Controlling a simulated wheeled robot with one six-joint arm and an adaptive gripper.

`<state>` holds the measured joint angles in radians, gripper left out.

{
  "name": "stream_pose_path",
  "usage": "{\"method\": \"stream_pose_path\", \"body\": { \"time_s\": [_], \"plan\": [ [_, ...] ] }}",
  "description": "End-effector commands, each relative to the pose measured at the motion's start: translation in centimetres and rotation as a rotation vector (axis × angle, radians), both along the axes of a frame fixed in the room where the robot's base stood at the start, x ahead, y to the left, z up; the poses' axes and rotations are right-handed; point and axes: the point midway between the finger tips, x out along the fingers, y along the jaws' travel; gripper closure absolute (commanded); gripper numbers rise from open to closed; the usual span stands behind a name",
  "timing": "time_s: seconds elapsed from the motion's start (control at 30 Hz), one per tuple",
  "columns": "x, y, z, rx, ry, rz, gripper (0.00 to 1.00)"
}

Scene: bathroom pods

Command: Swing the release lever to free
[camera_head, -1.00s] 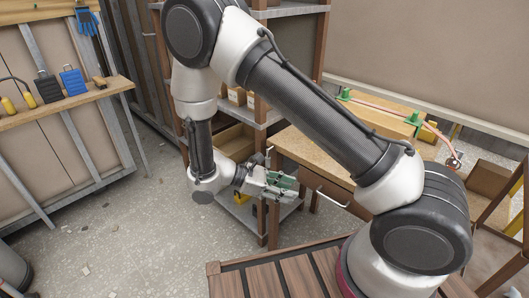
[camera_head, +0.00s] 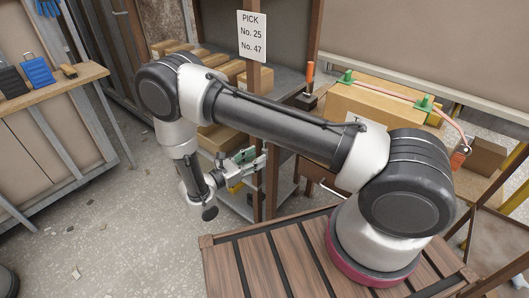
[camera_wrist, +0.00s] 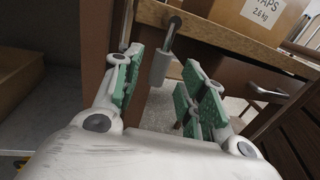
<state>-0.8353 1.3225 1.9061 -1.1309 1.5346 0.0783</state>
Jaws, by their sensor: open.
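A short lever (camera_wrist: 159,67) with a pale grey cylindrical grip hangs on a thin metal rod from a dark pivot at the wooden bench edge. In the wrist view it sits between the tips of my gripper (camera_wrist: 163,60), nearer the left finger; contact cannot be told. My gripper has green pads and is open. In the head view my gripper (camera_head: 255,158) is beside the shelf post and the hanging lever cannot be made out. An orange-handled upright lever (camera_head: 310,74) on a black base stands on the bench top; which lever is the release is not labelled.
A cardboard box (camera_wrist: 262,18) sits on the bench above. A drawer handle (camera_wrist: 268,91) projects to the right. The shelf post with a PICK sign (camera_head: 252,37) stands close to my gripper. A strapped long box (camera_head: 375,105) lies on the bench. Open floor lies left.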

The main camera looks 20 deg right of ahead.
Motion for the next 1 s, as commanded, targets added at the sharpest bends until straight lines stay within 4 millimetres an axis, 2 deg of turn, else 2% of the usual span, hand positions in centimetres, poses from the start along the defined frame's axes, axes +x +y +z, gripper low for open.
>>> {"method": "stream_pose_path", "body": {
  "time_s": [0.1,0.3,0.63,0.87,1.0],
  "plan": [
    [0.8,-2.1,0.0,0.0,0.001,-0.004,0.58],
    [1.7,-4.2,0.0,0.0,0.0,-0.002,0.58],
    [1.9,-4.6,0.0,0.001,-0.001,-0.001,0.58],
    [1.9,-4.6,0.0,0.001,0.0,-0.001,1.0],
    [1.9,-4.6,0.0,0.001,0.0,-0.001,1.0]
  ]
}}
